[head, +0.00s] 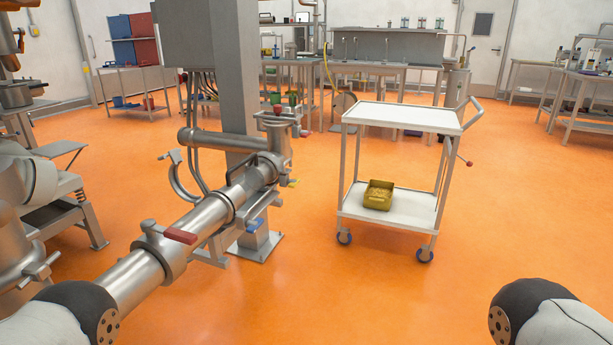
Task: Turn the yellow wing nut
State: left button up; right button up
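A small yellow part (293,183), which looks like the yellow wing nut, sits low on the right side of the metal pipe assembly (215,207). It is too small to tell its exact shape or angle. A red handle (180,235) and a blue handle (254,225) are on the same assembly, nearer to me. Links of my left arm show at the bottom left and links of my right arm at the bottom right. Neither gripper is in view, and nothing of mine touches the yellow part.
A white two-shelf trolley (403,116) stands right of the pipes, with a yellow bin (378,195) on its lower shelf. A grey column (236,70) rises behind the pipes. Metal machinery (45,190) stands at the left. Orange floor is clear in front of the trolley.

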aim_at(292, 183)
jog(key=i+l+u, duration=0.3)
jog(key=i+l, duration=0.95)
